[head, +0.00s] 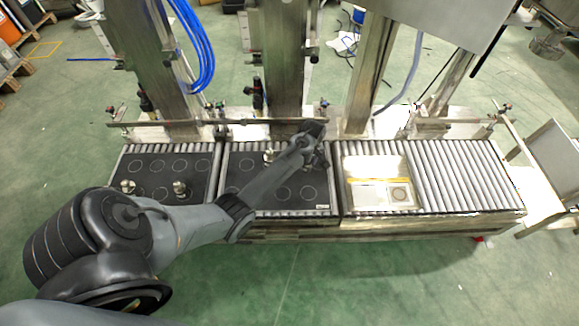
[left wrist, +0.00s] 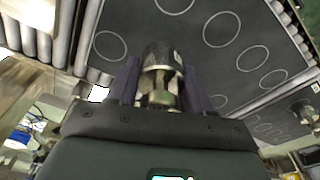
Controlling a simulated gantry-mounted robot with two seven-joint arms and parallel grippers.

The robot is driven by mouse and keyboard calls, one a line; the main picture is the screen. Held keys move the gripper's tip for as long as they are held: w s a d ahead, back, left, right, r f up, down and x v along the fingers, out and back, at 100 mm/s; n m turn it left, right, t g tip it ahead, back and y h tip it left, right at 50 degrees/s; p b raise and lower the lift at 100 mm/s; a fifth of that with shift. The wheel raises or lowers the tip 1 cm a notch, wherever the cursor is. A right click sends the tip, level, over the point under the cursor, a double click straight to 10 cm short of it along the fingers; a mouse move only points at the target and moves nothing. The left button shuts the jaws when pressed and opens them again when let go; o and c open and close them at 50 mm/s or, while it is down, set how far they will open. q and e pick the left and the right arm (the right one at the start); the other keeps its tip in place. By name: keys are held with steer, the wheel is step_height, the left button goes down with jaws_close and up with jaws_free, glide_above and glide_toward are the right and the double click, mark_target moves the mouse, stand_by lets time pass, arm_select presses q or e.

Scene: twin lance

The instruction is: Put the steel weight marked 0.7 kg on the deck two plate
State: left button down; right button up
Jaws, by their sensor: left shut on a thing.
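My left gripper (head: 320,158) is over the back right part of the middle black plate (head: 262,202), which has white circles. In the left wrist view the gripper (left wrist: 160,82) is shut on a steel weight (left wrist: 160,58) with a knob. The plate (left wrist: 215,60) shows beyond it. I cannot tell whether the weight touches the plate, and its marking is not readable. The head view hides it behind the gripper. Another weight (head: 269,156) stands at the back of the middle plate. My right gripper is not in view.
Two weights (head: 128,187) (head: 180,189) stand on the left black plate (head: 155,199). Upright steel columns (head: 280,65) and a horizontal rail (head: 215,123) stand behind the decks.

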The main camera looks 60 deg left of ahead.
arm_select(q)
steer(key=a+f+b, duration=0.1)
steer(key=a+b, duration=0.1)
steer(key=a, duration=0.1)
steer(key=a+f+b, duration=0.2)
steer(key=a, duration=0.1)
steer(key=a+f+b, duration=0.2)
steer(key=a, duration=0.1)
steer(key=shift+w+a+f, duration=0.2)
steer(key=shift+w+f, duration=0.05)
steer(key=shift+w, duration=0.05)
steer(key=shift+w+a+b, duration=0.15)
steer(key=shift+a+b, duration=0.05)
steer(key=shift+b, duration=0.15)
step_height(320, 180, down, 4)
steer(key=b, duration=0.3)
steer(key=shift+f, duration=0.1)
steer(key=shift+c, duration=2.3)
jaws_free()
steer(key=shift+f, duration=0.15)
